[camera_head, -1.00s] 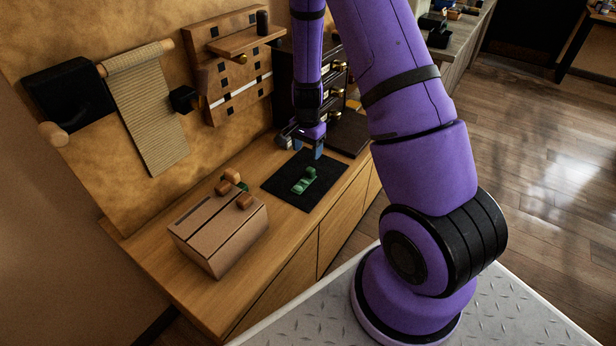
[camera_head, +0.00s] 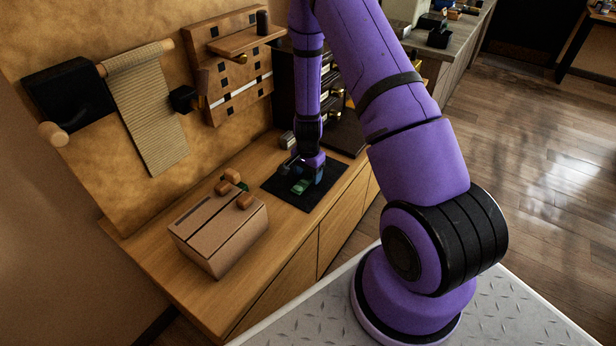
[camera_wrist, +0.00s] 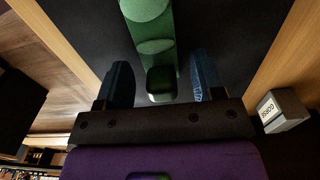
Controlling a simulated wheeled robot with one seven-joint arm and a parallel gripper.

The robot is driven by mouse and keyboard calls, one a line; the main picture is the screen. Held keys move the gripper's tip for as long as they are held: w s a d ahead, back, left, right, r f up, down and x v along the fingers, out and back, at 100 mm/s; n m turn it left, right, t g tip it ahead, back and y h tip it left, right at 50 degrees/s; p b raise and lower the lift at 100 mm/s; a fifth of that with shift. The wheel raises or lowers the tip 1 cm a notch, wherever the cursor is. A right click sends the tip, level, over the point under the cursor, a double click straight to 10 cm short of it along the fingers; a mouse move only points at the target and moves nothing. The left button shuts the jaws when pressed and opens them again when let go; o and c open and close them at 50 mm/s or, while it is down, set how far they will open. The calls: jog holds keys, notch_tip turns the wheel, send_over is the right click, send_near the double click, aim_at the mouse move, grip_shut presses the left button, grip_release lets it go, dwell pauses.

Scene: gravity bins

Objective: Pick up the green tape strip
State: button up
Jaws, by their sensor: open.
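The green tape strip (camera_head: 300,187) lies on a black mat (camera_head: 327,193) on the wooden counter. In the wrist view the green strip (camera_wrist: 156,45) runs from the top edge down between my two fingers, with rounded lighter patches along it. My gripper (camera_head: 302,171) is low over the mat at the strip's far end and hides part of it. In the wrist view my gripper (camera_wrist: 162,85) is open, with one blue finger on each side of the strip's near end. I cannot tell whether the fingers touch it.
A cardboard box (camera_head: 220,238) with brown rounded pieces on top stands left of the mat. A small grey labelled block (camera_wrist: 282,110) lies to the right in the wrist view. A dark drawer unit (camera_head: 288,88) stands behind. The counter's front is clear.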

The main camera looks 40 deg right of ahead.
grip_shut()
jog(key=shift+r, duration=0.15)
notch_tip(320, 180, up, 10)
jog(key=shift+f, duration=0.1)
dwell(0.7)
